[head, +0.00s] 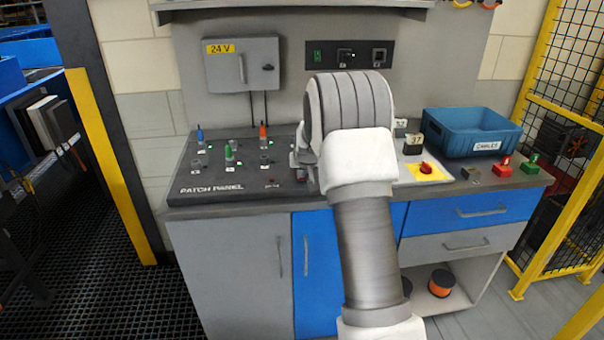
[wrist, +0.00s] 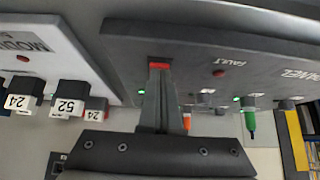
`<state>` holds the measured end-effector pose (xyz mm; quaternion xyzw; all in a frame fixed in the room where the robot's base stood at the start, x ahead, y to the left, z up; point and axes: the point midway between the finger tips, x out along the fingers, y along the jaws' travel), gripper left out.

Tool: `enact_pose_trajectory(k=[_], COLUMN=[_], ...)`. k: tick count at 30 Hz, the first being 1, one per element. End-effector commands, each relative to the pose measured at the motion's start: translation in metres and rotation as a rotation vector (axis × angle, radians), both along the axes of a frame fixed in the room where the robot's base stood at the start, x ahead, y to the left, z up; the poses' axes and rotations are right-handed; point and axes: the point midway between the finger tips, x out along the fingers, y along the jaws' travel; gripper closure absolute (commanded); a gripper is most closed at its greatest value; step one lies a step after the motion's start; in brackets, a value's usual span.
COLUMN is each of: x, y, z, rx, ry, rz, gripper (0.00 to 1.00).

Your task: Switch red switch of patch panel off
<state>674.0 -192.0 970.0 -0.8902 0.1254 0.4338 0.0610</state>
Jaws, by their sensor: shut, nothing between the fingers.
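The patch panel (head: 225,185) is a dark sloping box on the left of the bench. It also shows in the wrist view (wrist: 200,50), upside down. The red switch (wrist: 159,66) is a small red rectangle in the panel face, directly at my fingertips. A lit green lamp (wrist: 141,91) sits beside it. My gripper (wrist: 158,70) is shut and empty, its fingertips at the red switch; I cannot tell whether they touch it. The fingers partly cover the switch, and its position is unclear. In the head view my arm hides this part of the panel.
Blue, green and orange-red plugs (head: 263,131) stand on the panel. A module with numbered plugs (wrist: 69,106) lies close beside it. A yellow-based red knob (head: 426,169), a blue crate (head: 470,150) and small red and green blocks (head: 502,167) are to the right.

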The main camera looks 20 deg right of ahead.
Motion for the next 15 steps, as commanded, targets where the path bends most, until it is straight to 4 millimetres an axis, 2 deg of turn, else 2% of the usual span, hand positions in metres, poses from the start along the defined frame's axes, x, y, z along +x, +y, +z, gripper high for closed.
enact_pose_trajectory(k=[1, 15], x=[-0.001, -0.001], y=[0.0, 0.0], z=[-0.008, 0.004], rx=[0.0, 0.0], ry=[0.001, 0.0], rz=[0.0, 0.0], gripper=[1.0, 1.0])
